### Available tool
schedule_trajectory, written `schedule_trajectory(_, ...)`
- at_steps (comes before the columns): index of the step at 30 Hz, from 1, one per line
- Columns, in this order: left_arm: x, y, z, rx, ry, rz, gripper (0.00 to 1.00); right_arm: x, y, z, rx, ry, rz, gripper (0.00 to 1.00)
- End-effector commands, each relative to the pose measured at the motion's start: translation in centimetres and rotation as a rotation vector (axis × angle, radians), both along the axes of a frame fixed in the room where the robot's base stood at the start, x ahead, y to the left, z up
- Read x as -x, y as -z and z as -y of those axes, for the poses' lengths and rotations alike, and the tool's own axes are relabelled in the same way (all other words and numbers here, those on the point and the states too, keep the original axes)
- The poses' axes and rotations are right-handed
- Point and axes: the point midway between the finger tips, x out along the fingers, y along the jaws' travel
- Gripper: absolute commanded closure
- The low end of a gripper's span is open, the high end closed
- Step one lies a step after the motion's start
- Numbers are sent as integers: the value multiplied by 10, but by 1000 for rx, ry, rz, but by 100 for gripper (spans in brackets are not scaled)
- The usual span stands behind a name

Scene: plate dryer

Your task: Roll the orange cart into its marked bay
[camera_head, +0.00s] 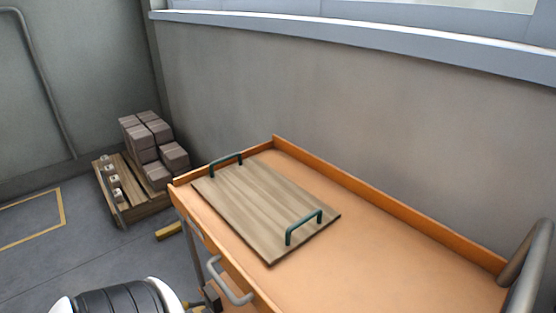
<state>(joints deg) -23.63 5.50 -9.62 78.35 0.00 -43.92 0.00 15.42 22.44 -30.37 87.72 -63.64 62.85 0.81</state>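The orange cart (370,258) stands along the wall, its top running from the middle of the view to the lower right. A grey bent handle (231,283) sits on its near side, and a thicker grey tube handle (529,265) rises at its right end. A yellow outline (62,207) marks the floor at the far left, cut by the picture edge; I cannot tell whether it is the cart's bay. Neither of my grippers can be made out. A black ribbed part with white ends at the bottom left seems to be mine. The cart's wheels are hidden or unclear.
A wooden board (262,208) with two green handles lies on the cart top. A wooden pallet (122,193) with stacked grey-brown blocks (144,137) stands beyond the cart's left end. A short yellow bar (168,232) lies between them. Grey floor at left is clear.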

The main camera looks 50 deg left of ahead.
Motion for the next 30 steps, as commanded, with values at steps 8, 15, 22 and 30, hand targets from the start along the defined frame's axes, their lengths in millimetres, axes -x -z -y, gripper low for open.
schedule_trajectory(8,0,3,0,0,0,0,64,-1,-5,-2,-17,-1,10,100)
schedule_trajectory(15,0,3,0,0,0,0,64,0,-2,-1,-12,-2,7,49)
schedule_trajectory(22,0,3,0,0,0,0,64,0,0,-1,-7,-2,5,49)
schedule_trajectory(30,0,4,0,-1,1,-1,64,0,2,4,-4,-1,3,49)
